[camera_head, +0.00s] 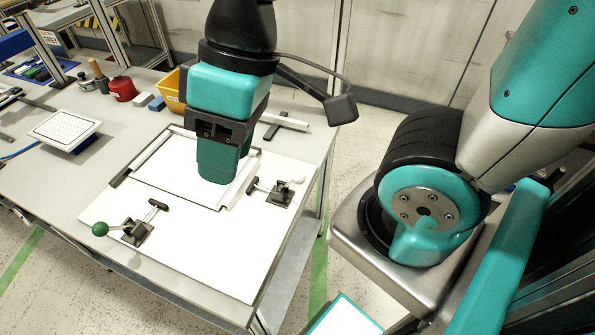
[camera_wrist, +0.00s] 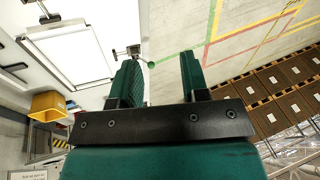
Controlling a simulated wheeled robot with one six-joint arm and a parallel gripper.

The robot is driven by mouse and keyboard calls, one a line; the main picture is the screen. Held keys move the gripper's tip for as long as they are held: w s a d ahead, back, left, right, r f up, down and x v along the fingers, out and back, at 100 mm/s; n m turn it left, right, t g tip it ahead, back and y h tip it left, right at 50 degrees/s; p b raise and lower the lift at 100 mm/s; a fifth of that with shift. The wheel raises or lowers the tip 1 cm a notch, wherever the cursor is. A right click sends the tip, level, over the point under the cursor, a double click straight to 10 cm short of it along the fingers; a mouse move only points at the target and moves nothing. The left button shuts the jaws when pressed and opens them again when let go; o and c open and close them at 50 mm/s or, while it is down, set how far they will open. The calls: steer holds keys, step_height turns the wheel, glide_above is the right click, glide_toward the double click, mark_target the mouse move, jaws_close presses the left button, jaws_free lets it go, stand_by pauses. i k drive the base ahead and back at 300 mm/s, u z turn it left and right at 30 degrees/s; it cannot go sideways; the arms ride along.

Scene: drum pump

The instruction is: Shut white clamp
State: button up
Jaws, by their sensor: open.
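The white clamp (camera_head: 279,193) is the toggle clamp with the white ball knob, on the right of the white board in the head view. Its knob points up and right, and its dark crossbar lies at the left, beside the framed panel. My gripper (camera_head: 219,178) points down over the panel, up and left of this clamp and apart from it. In the wrist view my gripper (camera_wrist: 157,62) has its two green fingers spread with nothing between them.
A green-knobbed clamp (camera_head: 133,231) stands at the board's front left. The framed panel (camera_head: 180,172) lies between the clamps. A yellow bin (camera_head: 172,90), a red pot (camera_head: 122,89) and a white tray (camera_head: 64,127) stand farther back. The board's front (camera_head: 215,255) is clear.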

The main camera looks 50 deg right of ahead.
mark_target(299, 177)
steer(key=z, duration=0.2)
steer(key=k, duration=1.1)
steer(key=u, duration=0.3)
